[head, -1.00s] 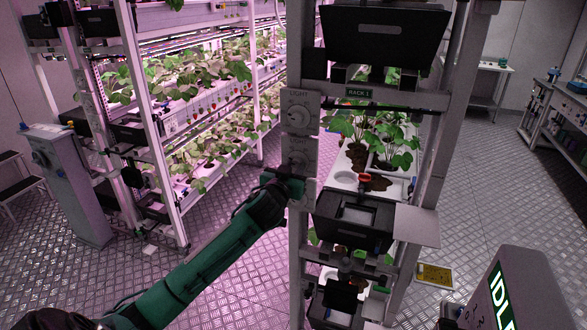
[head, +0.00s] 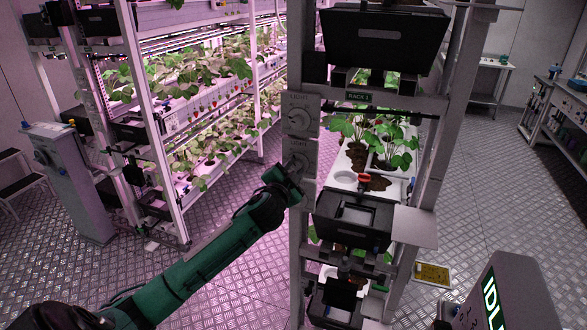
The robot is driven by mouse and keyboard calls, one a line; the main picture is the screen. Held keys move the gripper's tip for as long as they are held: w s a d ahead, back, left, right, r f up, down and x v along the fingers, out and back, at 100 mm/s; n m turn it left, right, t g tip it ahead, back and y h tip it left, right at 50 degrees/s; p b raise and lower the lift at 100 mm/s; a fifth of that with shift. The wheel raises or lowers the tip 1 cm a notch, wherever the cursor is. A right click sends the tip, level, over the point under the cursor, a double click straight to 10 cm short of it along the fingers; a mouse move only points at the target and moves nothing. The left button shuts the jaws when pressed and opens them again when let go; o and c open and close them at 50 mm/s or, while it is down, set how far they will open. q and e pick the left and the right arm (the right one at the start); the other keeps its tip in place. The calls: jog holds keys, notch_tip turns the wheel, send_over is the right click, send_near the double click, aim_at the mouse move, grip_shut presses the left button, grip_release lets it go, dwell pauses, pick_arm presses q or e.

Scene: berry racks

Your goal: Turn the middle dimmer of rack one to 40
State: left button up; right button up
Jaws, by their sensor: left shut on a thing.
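Rack one stands at centre, with a "RACK 1" sign (head: 360,96) on its crossbar. The fingers partly cover the knob. My right gripper is not in view.
A white panel (head: 415,226) juts out at right. Another planted rack (head: 150,120) stands at left. The floor between is clear.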

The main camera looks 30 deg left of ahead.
pick_arm(q)
jog(key=shift+m, duration=0.6)
jog(key=o, duration=1)
jog(key=shift+s+d+f, duration=0.1)
jog(key=shift+s+f, duration=0.05)
jog(key=shift+s, duration=0.35)
jog(key=b+v, duration=0.4)
jog(key=v, duration=0.8)
jog(key=shift+s+b, duration=0.3)
jog(key=shift+s, duration=0.1)
